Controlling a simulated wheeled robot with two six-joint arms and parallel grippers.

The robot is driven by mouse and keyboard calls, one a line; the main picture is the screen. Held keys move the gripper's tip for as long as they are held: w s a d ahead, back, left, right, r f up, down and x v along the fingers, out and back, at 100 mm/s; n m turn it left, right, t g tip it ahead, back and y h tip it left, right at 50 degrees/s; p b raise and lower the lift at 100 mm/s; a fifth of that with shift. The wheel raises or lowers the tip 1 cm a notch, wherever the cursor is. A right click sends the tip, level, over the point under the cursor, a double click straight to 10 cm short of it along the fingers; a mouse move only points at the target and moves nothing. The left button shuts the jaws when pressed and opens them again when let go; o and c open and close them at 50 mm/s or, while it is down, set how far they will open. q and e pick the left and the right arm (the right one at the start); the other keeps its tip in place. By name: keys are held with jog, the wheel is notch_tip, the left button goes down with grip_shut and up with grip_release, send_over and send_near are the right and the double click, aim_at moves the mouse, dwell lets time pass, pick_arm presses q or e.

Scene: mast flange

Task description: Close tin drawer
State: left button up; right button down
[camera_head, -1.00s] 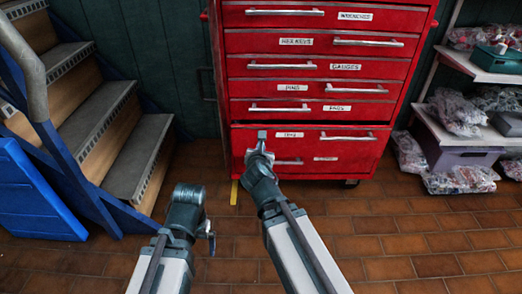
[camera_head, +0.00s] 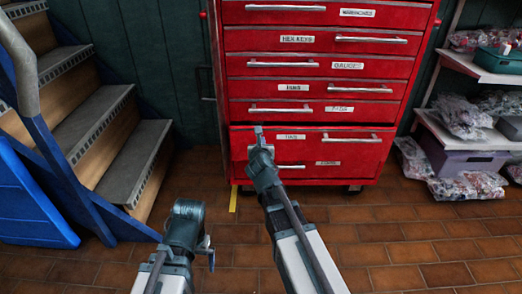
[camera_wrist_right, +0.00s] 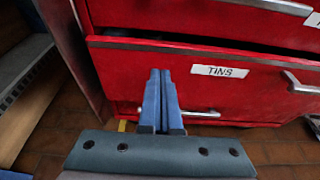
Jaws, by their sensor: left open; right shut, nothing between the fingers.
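The tin drawer (camera_head: 240,148), red with a white TINS label, is low in the red cabinet. In the right wrist view the TINS drawer front (camera_wrist_right: 245,88) stands a little out, with a dark gap along its top edge. Its long silver handle is to the right of the label. My right gripper (camera_head: 259,131) is shut and empty, its fingertips at the drawer front left of the label. In the right wrist view its blue fingers (camera_wrist_right: 160,76) overlap the front; contact is hard to tell. My left gripper (camera_head: 207,246) is low, left of the right arm and away from the drawer; its fingers are unclear.
Several labelled drawers (camera_head: 315,88) above look shut. Blue-framed steps (camera_head: 110,165) stand at the left. Shelves with bagged goods (camera_head: 463,115) stand at the right. The tiled floor (camera_head: 420,245) before the cabinet's right side is clear.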

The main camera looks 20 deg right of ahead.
jog(key=shift+r+x, duration=0.2)
jog(key=shift+x, duration=0.65)
jog(key=shift+r+x, duration=0.15)
jog(key=shift+x, duration=0.65)
jog(key=shift+r+x, duration=0.2)
jog(key=shift+x, duration=0.65)
jog(key=shift+w+d, duration=0.1)
jog(key=shift+w, duration=0.1)
jog(key=w, duration=0.2)
jog(key=w+d, duration=0.1)
jog(key=w, duration=0.1)
jog(key=shift+w+d, duration=0.1)
jog(key=shift+w, duration=0.15)
jog(key=shift+r, duration=0.1)
jog(key=shift+w, duration=0.1)
